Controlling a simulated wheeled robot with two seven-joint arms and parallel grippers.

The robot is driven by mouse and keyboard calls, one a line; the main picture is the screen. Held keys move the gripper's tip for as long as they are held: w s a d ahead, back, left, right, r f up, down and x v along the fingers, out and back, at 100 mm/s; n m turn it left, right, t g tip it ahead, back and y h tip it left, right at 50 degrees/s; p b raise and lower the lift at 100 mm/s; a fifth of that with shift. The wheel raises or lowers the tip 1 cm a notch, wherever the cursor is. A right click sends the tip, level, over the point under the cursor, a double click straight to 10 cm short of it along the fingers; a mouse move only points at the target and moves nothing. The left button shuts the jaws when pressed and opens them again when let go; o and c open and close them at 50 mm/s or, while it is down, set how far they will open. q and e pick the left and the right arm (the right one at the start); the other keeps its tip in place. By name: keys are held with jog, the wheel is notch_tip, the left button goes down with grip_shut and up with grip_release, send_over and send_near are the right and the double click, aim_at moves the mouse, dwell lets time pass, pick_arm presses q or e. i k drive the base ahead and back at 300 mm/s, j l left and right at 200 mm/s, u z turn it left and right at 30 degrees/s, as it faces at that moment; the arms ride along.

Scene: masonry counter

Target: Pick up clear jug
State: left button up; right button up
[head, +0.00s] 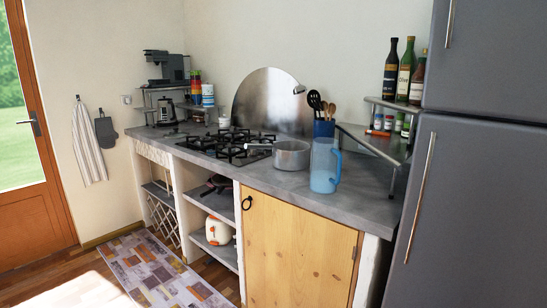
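The clear jug (325,167) is a tall, see-through bluish jug with a blue handle on its right side. It stands upright on the grey counter (365,200), near the front edge at the right part of the counter. Neither of my grippers shows in the head view, and nothing touches the jug from the front.
A metal saucepan (291,155) stands just left of the jug. A blue utensil holder (324,129) is behind it. A corner shelf (375,143) with bottles and the grey fridge (470,210) are to the right. A patterned rug (160,270) lies on the floor.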

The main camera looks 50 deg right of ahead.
aim_at(326, 157)
jog(key=i+l+z, duration=0.1)
jog(key=i+z, duration=0.25)
jog(key=i, duration=0.25)
jog(key=i+j+z, duration=0.1)
jog(key=i+z, duration=0.3)
jog(key=i, duration=0.15)
jog(key=i+j+z, duration=0.35)
jog(key=i, duration=0.25)
